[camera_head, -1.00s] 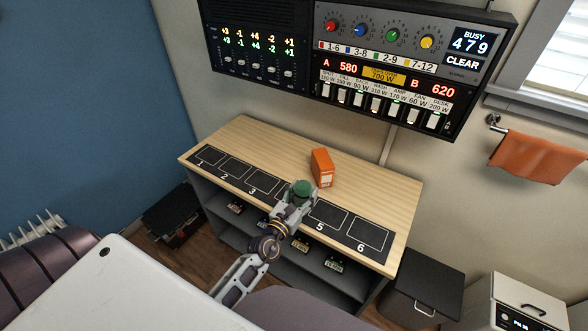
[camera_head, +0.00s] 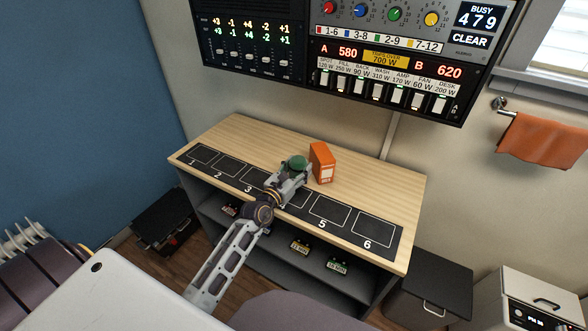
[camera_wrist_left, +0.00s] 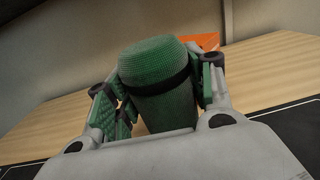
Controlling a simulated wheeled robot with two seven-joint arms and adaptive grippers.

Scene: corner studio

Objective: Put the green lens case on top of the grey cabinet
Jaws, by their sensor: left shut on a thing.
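The green lens case (camera_head: 297,162) is a rounded, textured green cylinder with a dark band. My left gripper (camera_head: 290,175) is shut on it; in the left wrist view the case (camera_wrist_left: 155,85) sits upright between the two fingers. They are over the wooden bench top, behind the numbered mat; I cannot tell whether the case touches the wood. A low dark grey cabinet (camera_head: 432,283) with a front handle stands on the floor, right of the bench. Its top looks bare. My right gripper is not in view.
An orange box (camera_head: 322,162) stands just right of the case. The bench (camera_head: 385,190) carries a black mat with numbered squares (camera_head: 367,229); small labelled items lie on its lower shelves. A white unit (camera_head: 530,300) stands right of the cabinet. Control panels hang on the wall.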

